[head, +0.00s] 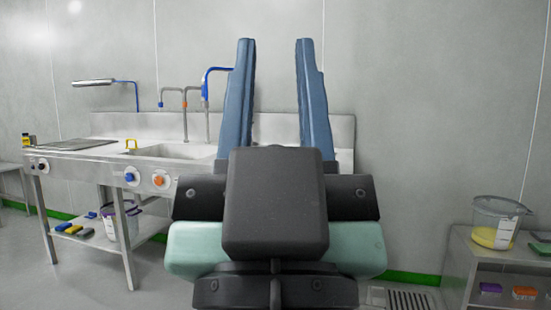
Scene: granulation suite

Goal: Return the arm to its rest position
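My gripper (274,88) fills the middle of the head view, with its two blue fingers pointing up and standing wide apart. It is open, and nothing shows between the fingers except the wall and the back of the sink unit. My dark grey and pale green arm parts show below it and hide the right part of the sink unit. The gripper appears in front of the sink unit; I cannot tell how far from it.
A steel sink unit (75,160) with taps stands at left, a bucket (122,222) on its lower shelf. At right, a low steel table (462,250) holds a clear bucket (496,222) with yellow contents. A floor drain (408,299) lies between. The wall (420,100) is bare.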

